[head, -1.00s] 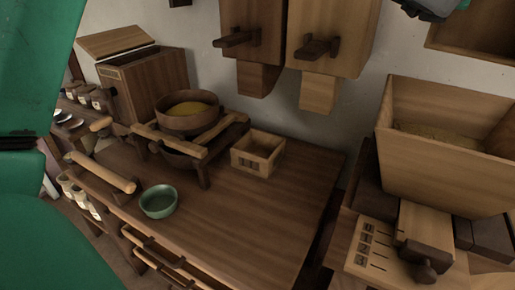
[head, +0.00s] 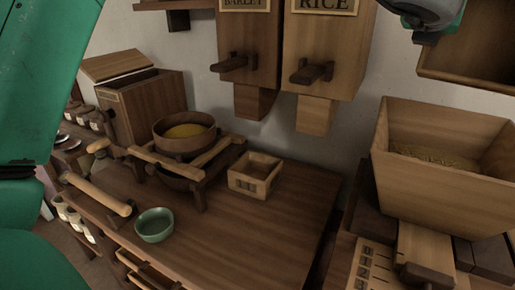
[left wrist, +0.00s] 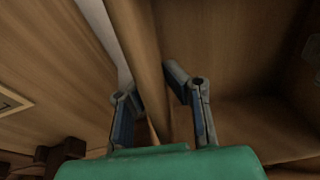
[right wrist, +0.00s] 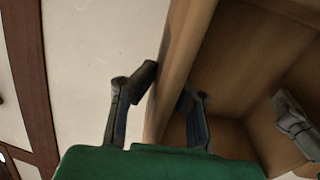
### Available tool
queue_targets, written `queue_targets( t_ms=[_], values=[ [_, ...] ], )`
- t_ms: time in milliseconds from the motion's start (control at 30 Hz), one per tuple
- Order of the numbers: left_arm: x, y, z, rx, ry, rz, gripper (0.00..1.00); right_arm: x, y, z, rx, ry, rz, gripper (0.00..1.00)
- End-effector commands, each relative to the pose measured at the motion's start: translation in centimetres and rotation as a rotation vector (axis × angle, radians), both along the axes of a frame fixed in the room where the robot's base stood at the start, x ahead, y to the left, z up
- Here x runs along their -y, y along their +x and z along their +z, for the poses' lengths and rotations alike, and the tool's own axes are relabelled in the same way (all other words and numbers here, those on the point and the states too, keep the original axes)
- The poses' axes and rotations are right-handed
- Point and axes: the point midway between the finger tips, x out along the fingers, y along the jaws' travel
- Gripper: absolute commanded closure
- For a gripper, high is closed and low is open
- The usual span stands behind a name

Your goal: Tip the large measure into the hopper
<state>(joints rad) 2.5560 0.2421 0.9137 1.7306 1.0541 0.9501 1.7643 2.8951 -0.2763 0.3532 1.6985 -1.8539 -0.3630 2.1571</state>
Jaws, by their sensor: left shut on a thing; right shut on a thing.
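The large measure, a brown wooden box (head: 468,85), hangs in the air at the top right of the head view, above and behind the hopper (head: 440,185). The hopper is a pale open wooden box with grain in it. My left gripper (head: 428,18) appears at the measure's left side. In the left wrist view this gripper (left wrist: 150,95) is shut on a measure wall (left wrist: 150,45), one finger on each side. My right gripper (right wrist: 168,90) is shut on another wall (right wrist: 182,45) and is out of the head view.
Barley (head: 248,40) and rice (head: 322,60) bins hang on the wall left of the measure. A drawer-like slide (head: 425,250) sits below the hopper.

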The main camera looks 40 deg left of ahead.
Motion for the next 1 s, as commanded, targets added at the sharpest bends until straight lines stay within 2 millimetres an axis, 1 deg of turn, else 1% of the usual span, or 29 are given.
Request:
queue_targets(
  t_ms=[33,467,833,1000],
  values=[
    [-0.3,0.2,0.3,-0.005,-0.003,0.006,1.0,0.2,0.1,-0.1,-0.01,0.0,-0.004,1.0],
    [-0.3,0.3,0.1,-0.029,-0.003,0.006,1.0,0.1,0.2,-0.2,-0.033,-0.001,-0.003,1.0],
    [-0.2,0.9,-0.8,-0.152,-0.005,0.007,1.0,0.1,0.9,-1.1,-0.153,0.009,-0.002,1.0],
    [-0.2,1.0,-1.0,-0.178,-0.002,0.004,1.0,0.1,0.9,-1.2,-0.181,0.002,0.0,1.0]
  ],
)
